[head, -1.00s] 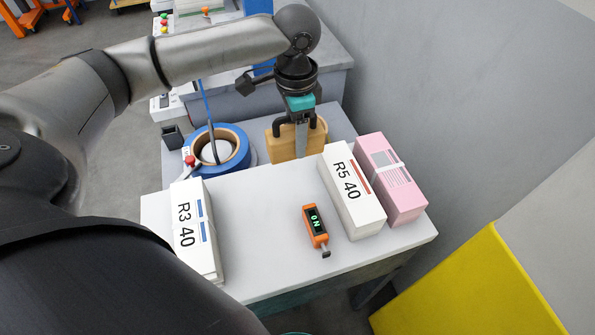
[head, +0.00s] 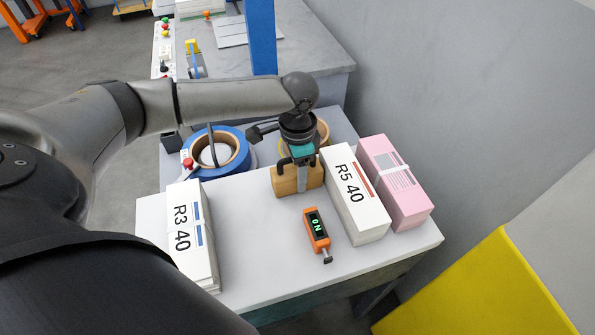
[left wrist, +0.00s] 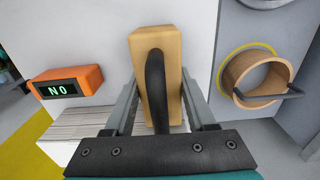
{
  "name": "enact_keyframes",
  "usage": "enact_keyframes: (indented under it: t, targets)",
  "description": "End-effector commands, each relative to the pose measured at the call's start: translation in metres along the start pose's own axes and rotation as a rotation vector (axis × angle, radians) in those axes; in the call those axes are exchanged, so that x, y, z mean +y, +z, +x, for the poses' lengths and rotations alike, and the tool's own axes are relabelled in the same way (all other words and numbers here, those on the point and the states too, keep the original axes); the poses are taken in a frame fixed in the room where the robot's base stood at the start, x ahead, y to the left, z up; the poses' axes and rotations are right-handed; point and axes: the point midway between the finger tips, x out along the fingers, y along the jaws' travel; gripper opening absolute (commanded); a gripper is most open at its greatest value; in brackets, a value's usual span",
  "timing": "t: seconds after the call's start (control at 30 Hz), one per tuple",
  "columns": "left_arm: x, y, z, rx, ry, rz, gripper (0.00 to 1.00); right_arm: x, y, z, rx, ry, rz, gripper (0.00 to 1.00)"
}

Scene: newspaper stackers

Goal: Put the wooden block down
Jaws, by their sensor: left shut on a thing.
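The wooden block (head: 285,184) is a tan block with a black handle (left wrist: 156,85). It is over the back part of the white table (head: 262,235), left of the bundle marked R5 40. My left gripper (head: 302,174) comes down on it from above and is shut on it. In the left wrist view the block (left wrist: 172,46) sits between the two grey fingers, with the handle towards the camera. I cannot tell whether its underside touches the table. My right gripper is not in view.
The R5 40 bundle (head: 357,205) and a pink bundle (head: 396,180) stand right of the block. An orange device (head: 316,232) reading NO lies in front. The R3 40 bundle (head: 190,238) is at the left. A blue roll (head: 238,160) sits behind. The table's middle left is clear.

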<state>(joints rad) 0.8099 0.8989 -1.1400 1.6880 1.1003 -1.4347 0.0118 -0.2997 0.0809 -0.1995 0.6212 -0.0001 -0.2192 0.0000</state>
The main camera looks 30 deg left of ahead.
Motion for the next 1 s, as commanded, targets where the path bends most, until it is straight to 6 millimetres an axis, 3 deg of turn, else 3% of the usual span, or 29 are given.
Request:
enact_keyframes:
  t: [0.1,0.13,0.37,0.7,0.87,1.0]
  targets:
    - [0.000,0.000,0.002,0.001,0.000,-0.001,0.00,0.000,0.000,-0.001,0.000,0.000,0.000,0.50]
    - [0.000,0.000,0.002,0.000,0.000,-0.001,0.58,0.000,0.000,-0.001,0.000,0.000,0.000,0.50]
    - [0.000,0.000,0.002,0.000,0.000,-0.001,0.84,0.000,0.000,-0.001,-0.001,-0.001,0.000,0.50]
    - [-0.001,0.000,-0.002,0.001,-0.001,0.000,0.86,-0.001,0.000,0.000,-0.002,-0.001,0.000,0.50]
    - [-0.001,0.000,-0.027,0.002,-0.002,0.000,0.86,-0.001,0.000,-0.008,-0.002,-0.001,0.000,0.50]
    - [-0.001,-0.001,-0.059,0.003,-0.002,0.000,0.86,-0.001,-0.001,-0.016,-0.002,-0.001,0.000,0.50]
